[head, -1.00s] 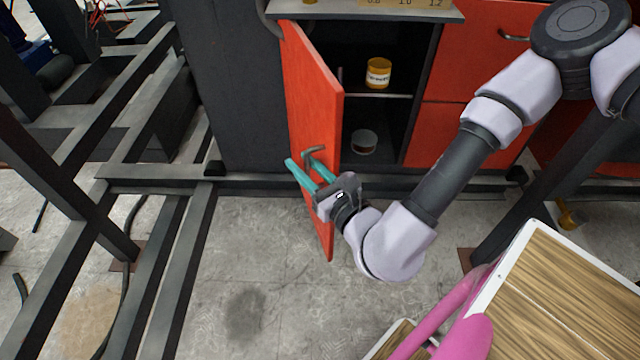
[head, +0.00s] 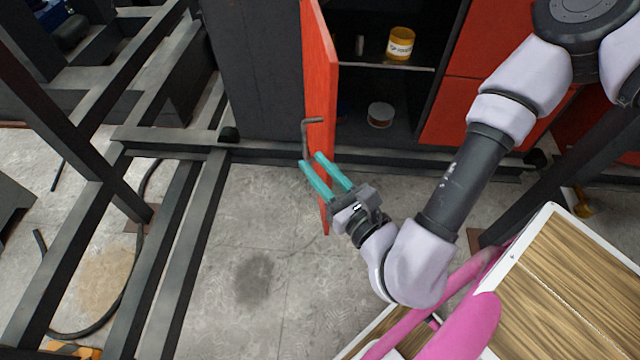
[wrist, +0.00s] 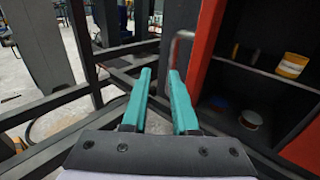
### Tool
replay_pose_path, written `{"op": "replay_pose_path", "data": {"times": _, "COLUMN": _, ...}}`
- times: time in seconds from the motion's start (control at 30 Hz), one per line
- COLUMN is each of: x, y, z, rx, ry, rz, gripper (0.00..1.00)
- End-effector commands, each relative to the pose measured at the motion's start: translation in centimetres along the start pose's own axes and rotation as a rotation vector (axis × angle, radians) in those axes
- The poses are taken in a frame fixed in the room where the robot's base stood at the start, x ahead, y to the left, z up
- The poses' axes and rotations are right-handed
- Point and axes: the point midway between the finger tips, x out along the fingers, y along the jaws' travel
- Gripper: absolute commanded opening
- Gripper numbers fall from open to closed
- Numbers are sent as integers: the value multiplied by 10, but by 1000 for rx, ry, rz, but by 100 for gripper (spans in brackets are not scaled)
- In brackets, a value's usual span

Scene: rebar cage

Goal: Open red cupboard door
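The red cupboard door (head: 319,75) stands swung out from the dark cupboard, seen nearly edge-on in the head view. Its grey bar handle (head: 305,138) is on the left face. In the wrist view the door (wrist: 207,42) is at the upper right, with the handle (wrist: 176,47) just beyond the fingertips. My gripper (head: 310,161) is open, with its two teal fingers apart and nothing visible between them. The fingertips are near the handle's lower end in the head view. The wrist view also shows my gripper (wrist: 160,72) empty.
Inside the open cupboard, a yellow jar (head: 400,43) stands on the shelf and a tub (head: 380,115) below. Dark steel beams (head: 190,240) cross the floor at left. A wood-topped white table (head: 570,270) is at the lower right.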

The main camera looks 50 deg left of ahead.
Motion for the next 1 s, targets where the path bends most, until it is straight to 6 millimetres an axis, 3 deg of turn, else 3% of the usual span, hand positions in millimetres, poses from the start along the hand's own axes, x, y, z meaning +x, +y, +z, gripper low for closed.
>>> {"op": "replay_pose_path", "data": {"times": 0.6, "x": -34, "y": 20, "z": 0, "rx": -1, "ry": -3, "rz": -8, "gripper": 27}}
{"op": "replay_pose_path", "data": {"times": 1.0, "x": -37, "y": 21, "z": 0, "rx": -2, "ry": -3, "rz": -9, "gripper": 27}}
